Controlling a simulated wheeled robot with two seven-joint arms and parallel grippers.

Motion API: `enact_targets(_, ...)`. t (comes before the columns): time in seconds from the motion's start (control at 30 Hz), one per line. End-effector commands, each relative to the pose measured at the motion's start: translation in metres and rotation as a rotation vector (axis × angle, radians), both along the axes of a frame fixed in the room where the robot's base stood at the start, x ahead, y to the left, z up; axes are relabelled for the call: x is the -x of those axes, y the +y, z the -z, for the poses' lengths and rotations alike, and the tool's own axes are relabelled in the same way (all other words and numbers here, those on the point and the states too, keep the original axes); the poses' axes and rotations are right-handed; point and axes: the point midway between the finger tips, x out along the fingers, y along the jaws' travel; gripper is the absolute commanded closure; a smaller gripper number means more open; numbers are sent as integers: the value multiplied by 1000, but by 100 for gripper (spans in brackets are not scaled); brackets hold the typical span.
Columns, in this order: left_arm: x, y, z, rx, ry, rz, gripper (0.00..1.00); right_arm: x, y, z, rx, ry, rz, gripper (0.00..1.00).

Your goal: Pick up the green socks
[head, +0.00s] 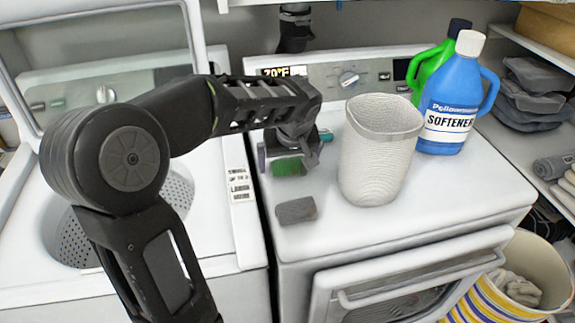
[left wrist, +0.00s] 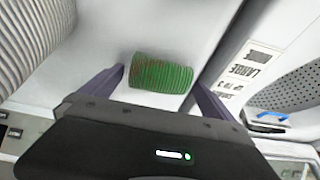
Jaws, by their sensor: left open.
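The green socks (head: 287,167) are a small ribbed roll lying on the white top of the dryer, near its left edge. They also show in the left wrist view (left wrist: 160,77), with reddish-brown marks on their left part. My left gripper (head: 292,155) reaches over them from above and behind. In the left wrist view its two open fingers (left wrist: 157,92) stand on either side of the socks, with gaps visible. The socks look apart from both fingers. The gripper partly hides the socks in the head view. My right gripper is not in view.
A white ribbed basket (head: 375,160) stands close right of the gripper. A grey folded item (head: 296,210) lies in front of the socks. A blue softener bottle (head: 450,100) and a green bottle (head: 428,65) stand at the back right. An open washer (head: 215,180) is left.

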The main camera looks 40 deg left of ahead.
Motion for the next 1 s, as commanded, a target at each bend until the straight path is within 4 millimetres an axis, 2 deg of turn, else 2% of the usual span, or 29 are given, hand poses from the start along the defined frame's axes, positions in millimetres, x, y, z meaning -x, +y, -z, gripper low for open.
enact_targets(0.4,0,0,-1,0,0,0,0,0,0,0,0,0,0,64)
enact_targets(1.0,0,0,0,0,0,0,49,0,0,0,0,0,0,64)
